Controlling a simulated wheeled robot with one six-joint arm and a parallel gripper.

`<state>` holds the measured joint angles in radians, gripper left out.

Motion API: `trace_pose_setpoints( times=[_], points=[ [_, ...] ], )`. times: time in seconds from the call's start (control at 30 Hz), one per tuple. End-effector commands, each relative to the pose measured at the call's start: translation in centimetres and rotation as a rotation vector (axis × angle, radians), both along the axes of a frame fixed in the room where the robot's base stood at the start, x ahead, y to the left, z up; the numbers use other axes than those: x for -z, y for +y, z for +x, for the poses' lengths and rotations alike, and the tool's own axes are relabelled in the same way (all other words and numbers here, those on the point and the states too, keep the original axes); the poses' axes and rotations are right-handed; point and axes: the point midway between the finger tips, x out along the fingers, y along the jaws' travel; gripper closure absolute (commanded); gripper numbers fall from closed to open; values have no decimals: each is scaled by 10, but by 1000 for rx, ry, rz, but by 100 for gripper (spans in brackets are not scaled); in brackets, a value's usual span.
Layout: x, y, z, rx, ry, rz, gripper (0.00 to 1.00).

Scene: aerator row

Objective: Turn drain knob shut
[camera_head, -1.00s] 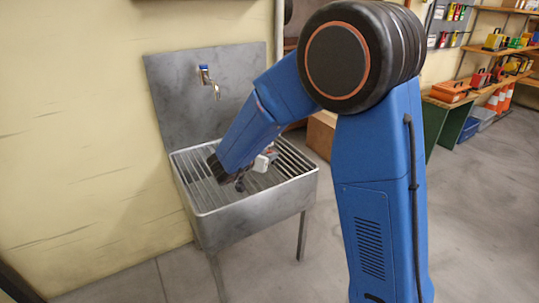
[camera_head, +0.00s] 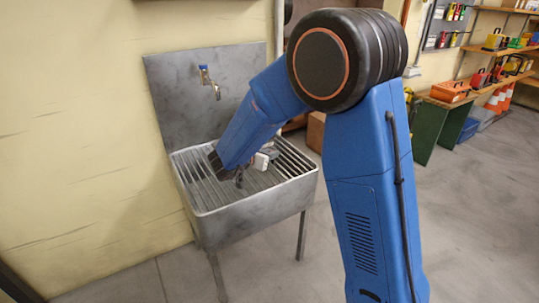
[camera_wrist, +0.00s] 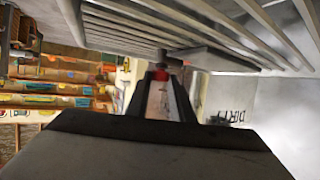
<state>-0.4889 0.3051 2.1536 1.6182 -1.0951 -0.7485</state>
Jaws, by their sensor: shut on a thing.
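The steel sink (camera_head: 250,217) with a slatted top stands against the wall in the head view. My gripper (camera_head: 240,180) is low over its slats, and my forearm hides part of the sink. In the wrist view my gripper (camera_wrist: 162,88) points at a small dark part with a red piece (camera_wrist: 162,75), just under the slats (camera_wrist: 215,45). The fingers are shut on this part, which looks like the drain knob. Its far side and its exact turn angle are hidden.
A tap with a blue handle (camera_head: 205,76) sits on the sink's backsplash (camera_head: 170,100). Shelves and a green workbench (camera_head: 440,125) are far right. The floor between is clear.

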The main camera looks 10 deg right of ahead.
Motion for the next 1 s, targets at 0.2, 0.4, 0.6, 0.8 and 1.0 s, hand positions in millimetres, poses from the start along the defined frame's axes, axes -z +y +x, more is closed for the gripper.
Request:
trace_pose_setpoints(
  times=[0.2,0.4,0.6,0.8,1.0],
  points=[
    [0,3,4,144,-1,-1,100],
    [0,4,4,196,1,-1,100],
    [0,4,3,196,1,-1,100],
    [0,4,3,196,2,-1,71],
    [0,4,3,195,2,0,71]
  ],
)
